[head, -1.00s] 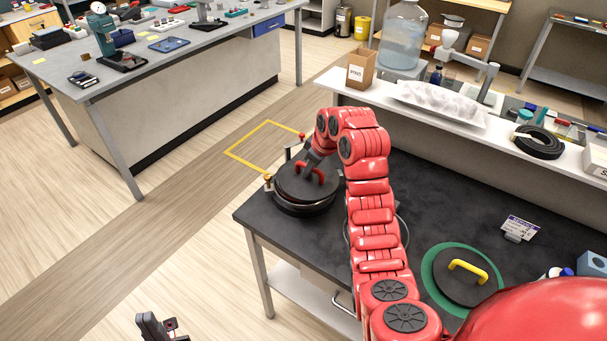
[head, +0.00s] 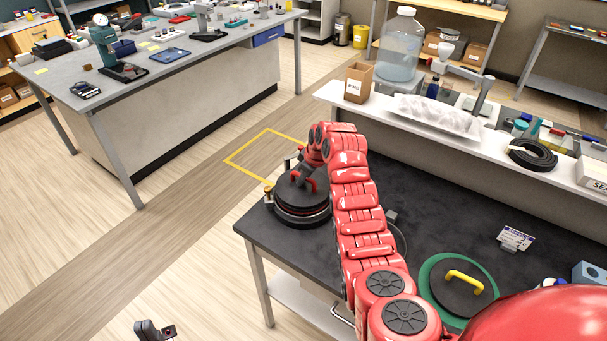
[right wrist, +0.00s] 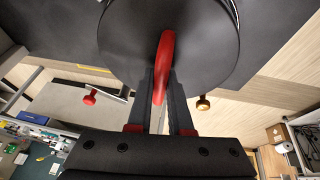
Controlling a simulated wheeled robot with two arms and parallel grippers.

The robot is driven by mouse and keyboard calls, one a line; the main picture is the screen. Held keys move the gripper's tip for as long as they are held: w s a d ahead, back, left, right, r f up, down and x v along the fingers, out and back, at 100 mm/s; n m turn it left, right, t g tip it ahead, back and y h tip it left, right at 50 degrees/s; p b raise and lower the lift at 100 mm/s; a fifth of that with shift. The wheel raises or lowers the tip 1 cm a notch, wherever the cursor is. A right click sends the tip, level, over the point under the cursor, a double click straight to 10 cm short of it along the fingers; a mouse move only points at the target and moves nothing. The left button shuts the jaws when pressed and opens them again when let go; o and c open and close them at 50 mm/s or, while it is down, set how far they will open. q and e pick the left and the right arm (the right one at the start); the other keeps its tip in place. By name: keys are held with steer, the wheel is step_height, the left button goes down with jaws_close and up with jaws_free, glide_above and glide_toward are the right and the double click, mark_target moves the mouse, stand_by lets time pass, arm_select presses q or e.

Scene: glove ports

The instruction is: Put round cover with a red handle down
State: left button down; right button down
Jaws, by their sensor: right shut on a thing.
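The black round cover (head: 291,200) with a red handle (head: 311,185) is over a dark round port (head: 301,220) at the left corner of the dark bench. My right gripper (head: 306,176) is shut on the red handle, which also shows upright between the fingers in the right wrist view (right wrist: 164,66). The arm partly hides the cover. I cannot tell whether the cover touches the port below. My left gripper (head: 156,331) shows only in part at the bottom edge, away from the bench, and its opening is unclear.
A red-knobbed post (right wrist: 89,98) and a gold-knobbed post (right wrist: 203,104) stand beside the port. Another cover with a yellow handle (head: 465,281) lies on a green ring (head: 428,285) to the right. A white shelf with a jug (head: 401,45) runs behind the bench.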

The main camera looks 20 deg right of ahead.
steer(key=shift+f+b, duration=0.2)
steer(key=shift+b, duration=0.1)
steer(key=c, duration=0.8)
jaws_free()
steer(key=shift+c, duration=0.2)
